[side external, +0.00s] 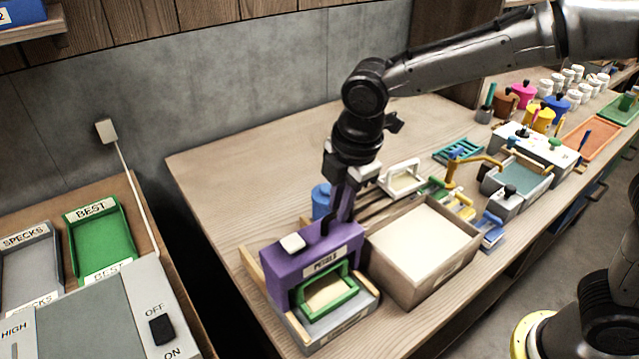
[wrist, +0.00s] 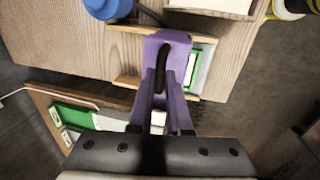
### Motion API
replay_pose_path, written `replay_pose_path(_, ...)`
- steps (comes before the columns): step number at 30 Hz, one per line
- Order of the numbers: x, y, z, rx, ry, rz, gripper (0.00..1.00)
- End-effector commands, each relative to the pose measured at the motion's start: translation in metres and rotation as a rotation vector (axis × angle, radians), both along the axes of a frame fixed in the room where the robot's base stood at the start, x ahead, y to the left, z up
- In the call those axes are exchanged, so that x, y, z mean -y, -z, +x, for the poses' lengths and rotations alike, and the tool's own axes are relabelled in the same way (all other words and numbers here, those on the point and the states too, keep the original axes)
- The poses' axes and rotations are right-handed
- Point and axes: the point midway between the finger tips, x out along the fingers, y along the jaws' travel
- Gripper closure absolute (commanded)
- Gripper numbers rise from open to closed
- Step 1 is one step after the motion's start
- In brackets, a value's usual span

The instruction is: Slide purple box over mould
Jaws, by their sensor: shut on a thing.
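The purple box (side external: 285,267), with a pale label on its front and a small white block on top, stands at the left end of the workbench. A green frame (side external: 349,299) with a tan inside shows at its front opening, above a grey base; it may be the mould. How far the box reaches over it is hidden. My gripper (side external: 340,222) comes down from above, with long purplish fingers, and is shut on the black handle on the box's top. The wrist view also shows the handle (wrist: 161,70) at the fingertips, and the box beyond.
Wooden rails (side external: 251,268) flank the box. A cardboard-coloured open box (side external: 425,280) stands close at its right, and a blue round container (side external: 321,202) behind. Several tools and trays lie farther right. A gap separates the bench from the left table.

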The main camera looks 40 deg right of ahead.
Motion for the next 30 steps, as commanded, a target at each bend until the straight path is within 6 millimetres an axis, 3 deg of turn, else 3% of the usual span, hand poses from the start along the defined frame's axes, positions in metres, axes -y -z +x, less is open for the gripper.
replay_pose_path(6, -0.002, -0.003, -0.028, 0.009, -0.002, 0.007, 1.00)
replay_pose_path(17, -0.002, -0.002, -0.033, 0.001, 0.000, 0.007, 1.00)
replay_pose_path(18, -0.002, -0.002, -0.034, 0.001, -0.001, 0.006, 0.77)
replay_pose_path(22, -0.001, -0.002, -0.033, 0.002, -0.001, 0.005, 0.54)
replay_pose_path(30, 0.000, -0.001, -0.032, 0.003, -0.001, 0.003, 0.54)
